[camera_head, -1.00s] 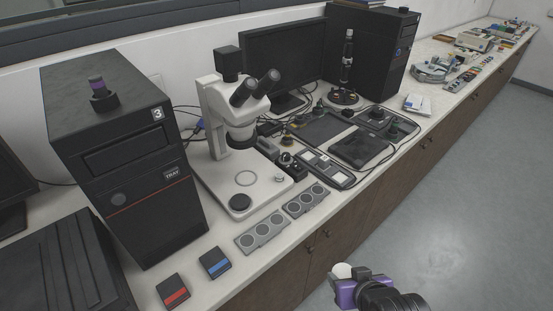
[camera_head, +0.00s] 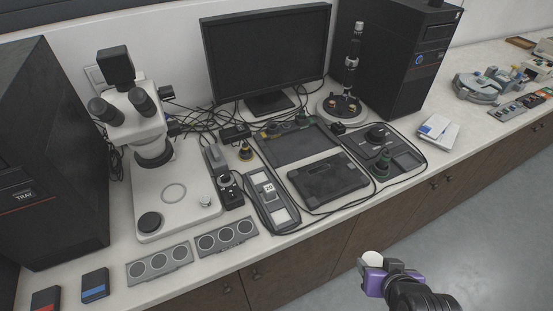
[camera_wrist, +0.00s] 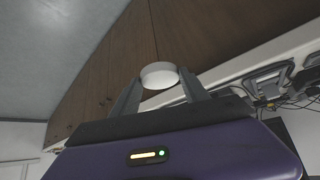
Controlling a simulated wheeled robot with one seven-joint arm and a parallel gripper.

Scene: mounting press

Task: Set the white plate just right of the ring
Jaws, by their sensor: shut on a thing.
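The white plate (camera_head: 372,258) is a small round disc held in my gripper (camera_head: 370,268). In the wrist view, the white plate (camera_wrist: 159,74) sits between the two grey fingertips, which are shut on it. My gripper is in front of the bench, over the floor and apart from the bench top. The ring (camera_head: 174,193) is a thin circle on the white microscope base (camera_head: 192,212), far to the left of my gripper. A black disc (camera_head: 150,222) lies on the base, in front of the ring and to its left. A small knob (camera_head: 206,201) is right of the ring.
The microscope head (camera_head: 150,153) overhangs the back of the base. Two grey four-sided panels with round wells (camera_head: 226,235) lie in front of it. A black tablet-like device (camera_head: 330,178), cables and a monitor (camera_head: 266,55) fill the bench to the right. Floor is free beside my gripper.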

